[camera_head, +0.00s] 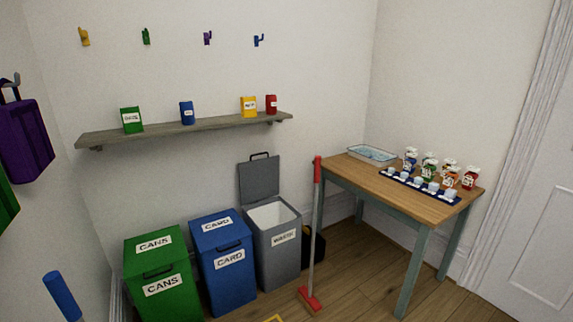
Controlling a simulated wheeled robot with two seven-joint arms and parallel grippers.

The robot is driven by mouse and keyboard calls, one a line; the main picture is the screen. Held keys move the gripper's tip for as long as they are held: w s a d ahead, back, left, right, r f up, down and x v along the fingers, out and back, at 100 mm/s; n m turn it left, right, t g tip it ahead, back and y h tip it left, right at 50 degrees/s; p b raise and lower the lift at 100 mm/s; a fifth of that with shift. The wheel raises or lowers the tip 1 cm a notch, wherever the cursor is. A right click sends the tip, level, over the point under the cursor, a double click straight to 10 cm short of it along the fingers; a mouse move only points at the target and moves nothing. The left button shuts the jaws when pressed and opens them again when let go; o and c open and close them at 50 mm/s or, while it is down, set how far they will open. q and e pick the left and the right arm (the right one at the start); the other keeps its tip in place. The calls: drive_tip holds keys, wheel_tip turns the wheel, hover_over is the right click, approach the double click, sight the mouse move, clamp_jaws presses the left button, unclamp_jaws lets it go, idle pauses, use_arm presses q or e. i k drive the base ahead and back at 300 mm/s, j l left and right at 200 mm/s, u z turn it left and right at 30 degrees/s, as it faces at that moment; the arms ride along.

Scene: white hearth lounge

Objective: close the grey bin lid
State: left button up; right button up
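The grey bin (277,252) stands on the floor to the right of the blue bin and carries a label that seems to read "WASTE". Its grey lid (260,180) is open and stands upright at the back, with a dark handle on its top edge. The white inside of the bin shows and looks empty as far as I can see. Neither of my grippers is in view.
A blue "CARD" bin (228,268) and a green "CANS" bin (160,280), both lidded shut, stand left of it. A red-and-grey long-handled tool (314,235) stands close on its right, before a wooden table (410,198). A shelf (188,130) hangs above.

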sight(259, 179)
drive_tip(key=i+z, duration=0.45)
drive_tip(key=i, duration=1.75)
